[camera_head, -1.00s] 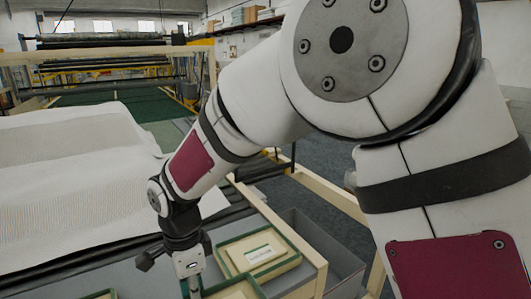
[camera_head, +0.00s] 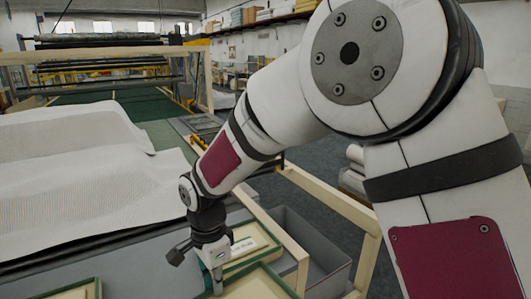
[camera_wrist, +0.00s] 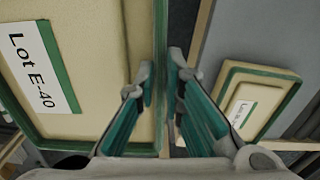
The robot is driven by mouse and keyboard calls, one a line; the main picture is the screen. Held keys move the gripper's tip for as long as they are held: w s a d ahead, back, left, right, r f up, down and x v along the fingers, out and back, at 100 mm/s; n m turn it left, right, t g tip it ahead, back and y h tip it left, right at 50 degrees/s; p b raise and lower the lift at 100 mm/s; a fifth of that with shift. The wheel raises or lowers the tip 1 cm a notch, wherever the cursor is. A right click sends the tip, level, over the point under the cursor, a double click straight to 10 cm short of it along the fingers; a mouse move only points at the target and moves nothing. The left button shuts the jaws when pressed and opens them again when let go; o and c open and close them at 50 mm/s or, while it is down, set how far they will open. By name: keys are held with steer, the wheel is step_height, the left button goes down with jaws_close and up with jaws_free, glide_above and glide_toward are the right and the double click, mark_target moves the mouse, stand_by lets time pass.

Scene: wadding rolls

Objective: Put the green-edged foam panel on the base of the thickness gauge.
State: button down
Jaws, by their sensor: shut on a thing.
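My gripper (camera_head: 217,285) points down at the lower middle of the head view. In the wrist view my gripper (camera_wrist: 162,110), with teal finger pads, is shut on one edge of a green-edged foam panel. The panel (camera_wrist: 90,75) is cream, with a "Lot E-40" label, and fills the left side there. In the head view the held panel (camera_head: 255,287) is cut off by the bottom edge, right of the fingers. I cannot make out the thickness gauge in either view.
Another labelled, green-edged panel (camera_head: 262,238) lies just behind the held one; a labelled panel also shows lower in the wrist view (camera_wrist: 268,92). A further green-edged panel (camera_head: 75,292) is at lower left. White wadding (camera_head: 85,185) lies left.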

steer(key=w+d+f+n+b, duration=0.2)
steer(key=w+d+f, duration=0.3)
steer(key=d, duration=0.5)
steer(key=w+d+f+n+b, duration=0.3)
steer(key=w+d+f+n, duration=0.1)
steer(key=w+d, duration=0.4)
steer(key=w+d+f+n+b, duration=0.3)
steer(key=w+d+f, duration=0.4)
steer(key=d, duration=0.5)
steer(key=shift+n, duration=0.6)
